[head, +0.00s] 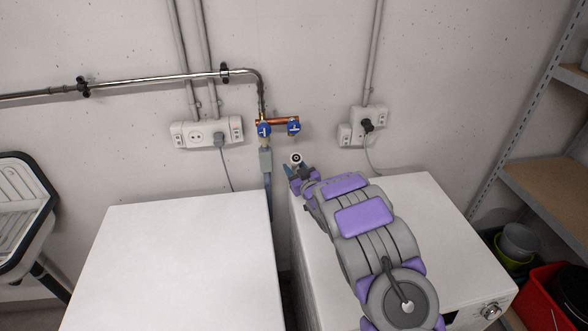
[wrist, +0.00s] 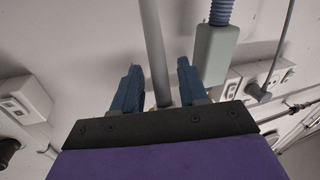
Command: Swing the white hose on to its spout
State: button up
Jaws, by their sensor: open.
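The white hose (wrist: 153,45) passes between my open gripper's blue fingers (wrist: 158,88) in the wrist view, which looks upside down. The jaws are not closed on it. In the head view, what looks like its white round end with a dark centre (head: 297,159) shows just above my gripper (head: 298,174). The rest of the hose is hidden there by my arm. A blue-handled tap (head: 294,126) on the copper pipe, with no hose seen on it, is above that end and apart from it.
A second blue tap (head: 264,130) bears a grey-green box (head: 265,161) and blue hose, close left of my gripper; the box also shows in the wrist view (wrist: 215,55). White machines stand left (head: 180,260) and right (head: 430,215). Sockets (head: 205,133) are on the wall.

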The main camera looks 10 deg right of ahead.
jog(key=shift+a, duration=0.1)
grip_shut()
dwell(0.4)
